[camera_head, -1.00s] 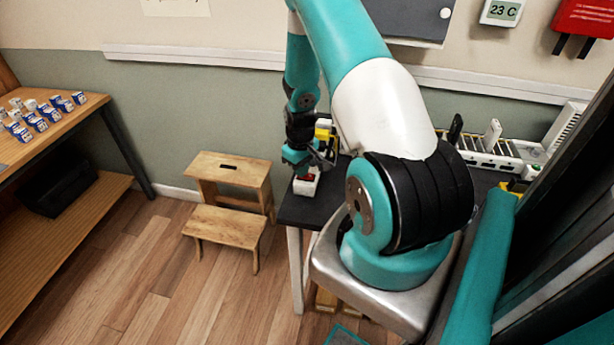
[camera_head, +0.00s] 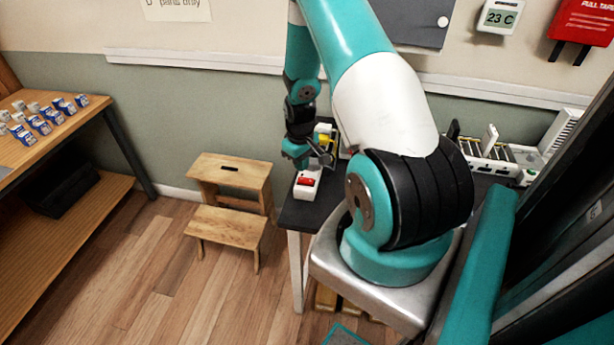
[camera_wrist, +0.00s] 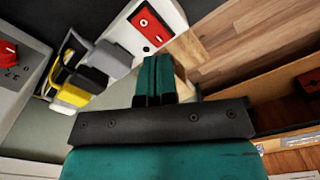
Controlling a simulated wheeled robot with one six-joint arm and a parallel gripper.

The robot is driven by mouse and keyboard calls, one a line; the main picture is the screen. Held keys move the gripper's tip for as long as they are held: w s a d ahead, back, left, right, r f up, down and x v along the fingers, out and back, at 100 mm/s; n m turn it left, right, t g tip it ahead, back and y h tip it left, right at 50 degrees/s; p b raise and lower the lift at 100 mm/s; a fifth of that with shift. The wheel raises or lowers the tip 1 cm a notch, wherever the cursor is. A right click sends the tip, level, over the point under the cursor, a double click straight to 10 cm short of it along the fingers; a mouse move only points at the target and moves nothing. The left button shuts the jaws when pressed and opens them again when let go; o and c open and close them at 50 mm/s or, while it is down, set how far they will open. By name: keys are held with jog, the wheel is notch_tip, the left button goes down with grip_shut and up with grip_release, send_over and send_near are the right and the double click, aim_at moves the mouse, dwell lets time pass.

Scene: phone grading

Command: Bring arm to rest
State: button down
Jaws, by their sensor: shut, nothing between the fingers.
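My teal arm (camera_head: 378,105) rises from its base and bends over, with its forearm hanging down to the dark table's left end. My gripper (camera_wrist: 154,62) is shut and empty in the wrist view, its two teal fingers pressed together. In the head view the gripper (camera_head: 322,160) is small and partly hidden by dark parts, above and beside a white box with a red switch (camera_head: 306,183). That white switch box also shows in the wrist view (camera_wrist: 128,38), beyond the fingertips. I cannot tell the exact gap between them.
A yellow and grey item (camera_wrist: 72,92) and a grey unit with a red knob (camera_wrist: 10,62) lie close by. A white slotted rack (camera_head: 490,158) stands at right on the table.

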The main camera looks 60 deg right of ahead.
notch_tip(320, 180, up, 2)
jog(key=shift+r+p, duration=0.15)
jog(key=shift+p, duration=0.4)
jog(key=w+a+r+n+t+y+b, duration=0.1)
jog(key=w+a+r+n, duration=0.1)
jog(key=a+r, duration=0.8)
jog(key=w+a+r+n+y+b, duration=0.1)
jog(key=a+r+b, duration=0.1)
jog(key=a+r, duration=0.75)
jog(key=s+a+r+n+y+b, duration=0.1)
jog(key=s+a+r, duration=0.3)
jog(key=s+a, duration=0.5)
jog(key=s+a+r+n+g+y, duration=0.1)
jog(key=s+a+r+n, duration=0.3)
jog(key=s+a, duration=0.5)
jog(key=shift+a+n+b, duration=0.3)
jog(key=shift+a+b, duration=0.05)
jog(key=shift+a, duration=0.2)
jog(key=shift+s, duration=0.1)
